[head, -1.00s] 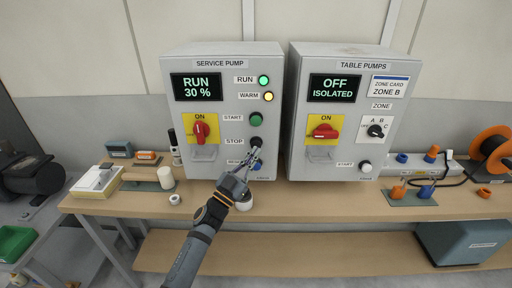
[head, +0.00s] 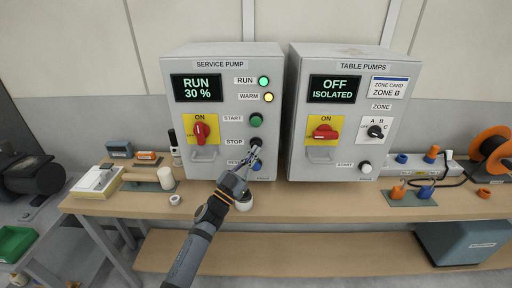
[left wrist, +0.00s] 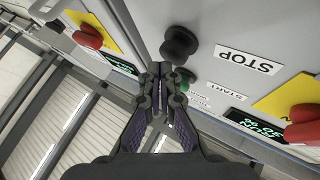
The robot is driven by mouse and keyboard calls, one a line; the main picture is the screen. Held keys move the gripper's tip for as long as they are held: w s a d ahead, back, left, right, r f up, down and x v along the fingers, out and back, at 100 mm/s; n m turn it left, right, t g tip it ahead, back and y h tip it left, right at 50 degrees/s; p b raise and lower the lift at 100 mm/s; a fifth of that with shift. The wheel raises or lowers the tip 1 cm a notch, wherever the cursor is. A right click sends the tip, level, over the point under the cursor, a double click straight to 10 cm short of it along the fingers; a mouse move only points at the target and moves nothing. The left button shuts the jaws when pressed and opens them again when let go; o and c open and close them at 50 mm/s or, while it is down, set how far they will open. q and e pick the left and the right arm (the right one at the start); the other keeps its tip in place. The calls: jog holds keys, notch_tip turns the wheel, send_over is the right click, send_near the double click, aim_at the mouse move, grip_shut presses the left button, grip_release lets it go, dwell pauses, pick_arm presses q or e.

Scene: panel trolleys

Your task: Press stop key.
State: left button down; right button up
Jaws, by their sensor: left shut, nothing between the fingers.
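The service pump box (head: 222,105) stands on the bench, its display (head: 197,87) reading RUN 30 %. Its black stop key (head: 256,143) sits right of the STOP label, below the green start key (head: 256,120). My left gripper (head: 253,154) is shut and empty, its tips just below the stop key in the head view. In the left wrist view the shut fingertips (left wrist: 166,70) are close to the black stop key (left wrist: 179,42), near the STOP label (left wrist: 249,62). I cannot tell whether they touch. My right gripper is not in view.
The table pumps box (head: 343,140) stands to the right, showing OFF ISOLATED. A blue key (head: 257,166) sits below the stop key, partly behind my gripper. The red switch (head: 200,131) is to the left. A white cup-like thing (head: 244,203) stands beneath my gripper.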

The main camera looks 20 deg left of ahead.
pick_arm(q)
jog(key=shift+w+a, duration=0.25)
jog(key=shift+w, duration=0.5)
dwell(1.1)
jog(key=shift+s, duration=0.15)
jog(key=shift+s+d+p, duration=0.2)
jog(key=shift+s+p, duration=0.05)
jog(key=shift+s, duration=0.25)
jog(key=shift+s+d+p, duration=0.15)
jog(key=shift+s+p, duration=0.1)
jog(key=shift+s, duration=0.25)
jog(key=s+p, duration=0.1)
jog(key=s, duration=0.1)
jog(key=s+d+p, duration=0.1)
jog(key=s, duration=0.2)
jog(key=shift+d, duration=0.2)
jog(key=shift+w, duration=0.1)
